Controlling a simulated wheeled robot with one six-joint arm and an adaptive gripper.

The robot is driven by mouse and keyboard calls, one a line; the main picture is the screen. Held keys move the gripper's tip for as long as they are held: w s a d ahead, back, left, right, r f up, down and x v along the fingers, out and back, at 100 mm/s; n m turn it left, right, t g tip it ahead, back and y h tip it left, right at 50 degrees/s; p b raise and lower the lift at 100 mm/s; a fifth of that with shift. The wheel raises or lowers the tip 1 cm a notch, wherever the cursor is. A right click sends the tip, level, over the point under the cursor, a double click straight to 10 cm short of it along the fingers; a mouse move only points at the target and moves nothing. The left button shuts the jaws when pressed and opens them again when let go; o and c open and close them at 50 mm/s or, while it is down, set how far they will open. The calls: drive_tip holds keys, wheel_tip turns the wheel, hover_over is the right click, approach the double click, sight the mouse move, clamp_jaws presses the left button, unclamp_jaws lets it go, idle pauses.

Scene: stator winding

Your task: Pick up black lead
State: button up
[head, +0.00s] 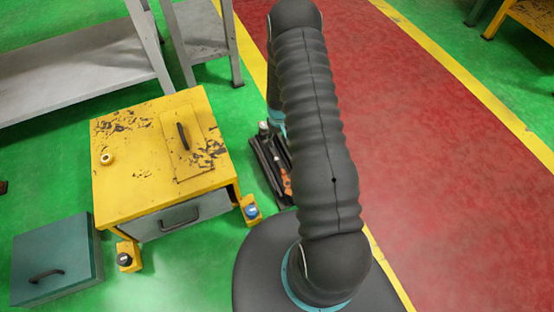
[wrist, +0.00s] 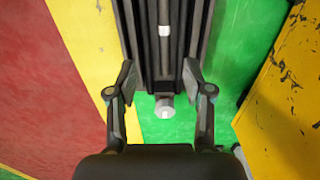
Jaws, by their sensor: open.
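A dark rod (wrist: 164,60) with a white band and a grey knob-like end lies in a dark, ridged tray (wrist: 140,30) on the floor. It may be the black lead, but I cannot tell for certain. My gripper (wrist: 159,82) is open, with one finger on each side of the tray's near end and the knob between them. I cannot tell whether the fingers touch anything. In the head view, the tray (head: 265,160) shows partly beside my arm, with an orange item (head: 287,183) in it. My arm hides my gripper there.
A worn yellow cabinet (head: 135,170) with a grey drawer stands left of the tray, close to it. A teal box (head: 55,262) sits at the lower left. Grey benches (head: 80,70) stand at the back left. The red floor (head: 430,160) on the right is clear.

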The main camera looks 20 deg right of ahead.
hover_over(277, 158)
drive_tip(key=f, duration=0.8)
drive_tip(key=shift+d, duration=0.2)
drive_tip(key=shift+s+a+f, duration=0.1)
drive_tip(key=shift+a+f, duration=0.05)
drive_tip(key=shift+f, duration=1.15)
drive_tip(key=shift+a+f, duration=0.15)
drive_tip(key=shift+f, duration=1.1)
drive_tip(key=shift+c, duration=0.2)
clamp_jaws()
